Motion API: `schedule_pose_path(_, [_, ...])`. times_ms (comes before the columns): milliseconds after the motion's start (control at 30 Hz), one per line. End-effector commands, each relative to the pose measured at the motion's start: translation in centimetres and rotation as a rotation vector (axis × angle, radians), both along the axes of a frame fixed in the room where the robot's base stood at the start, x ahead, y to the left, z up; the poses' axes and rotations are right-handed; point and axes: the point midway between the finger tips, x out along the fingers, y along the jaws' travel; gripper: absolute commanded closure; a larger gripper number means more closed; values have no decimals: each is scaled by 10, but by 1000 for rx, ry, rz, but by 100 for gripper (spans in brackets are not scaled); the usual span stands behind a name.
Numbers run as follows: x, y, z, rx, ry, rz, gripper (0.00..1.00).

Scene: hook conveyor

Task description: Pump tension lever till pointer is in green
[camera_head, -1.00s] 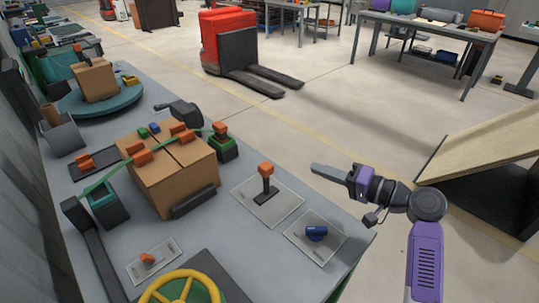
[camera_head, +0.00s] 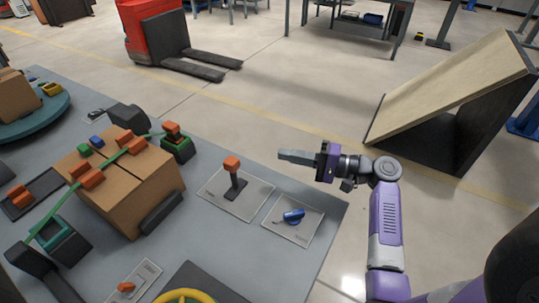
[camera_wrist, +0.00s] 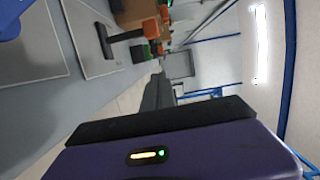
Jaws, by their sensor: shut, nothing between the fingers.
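An upright lever with an orange knob (camera_head: 232,164) and a dark base stands on a pale plate (camera_head: 255,196) on the grey bench; it also shows sideways in the wrist view (camera_wrist: 107,42). A blue handle (camera_head: 293,216) sits on another plate nearer the bench corner; its blue shows at the wrist view's top left. I cannot tell for sure which is the tension lever. No pointer or green zone can be made out. My gripper (camera_head: 285,155) is shut and empty, above and right of the orange-knobbed lever, apart from it.
A cardboard box (camera_head: 120,185) with a green strap (camera_head: 112,160) stands left on the bench. A yellow wheel (camera_head: 185,296) and a small orange knob (camera_head: 126,287) are at the front. A tilted board (camera_head: 455,85) stands right.

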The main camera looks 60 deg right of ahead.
Motion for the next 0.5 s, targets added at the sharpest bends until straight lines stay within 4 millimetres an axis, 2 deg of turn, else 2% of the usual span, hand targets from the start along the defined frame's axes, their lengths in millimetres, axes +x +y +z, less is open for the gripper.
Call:
schedule_pose_path(400, [75, 23, 3, 0, 0, 4, 100])
schedule_pose_path(500, [89, 30, 2, -1, 2, 4, 100])
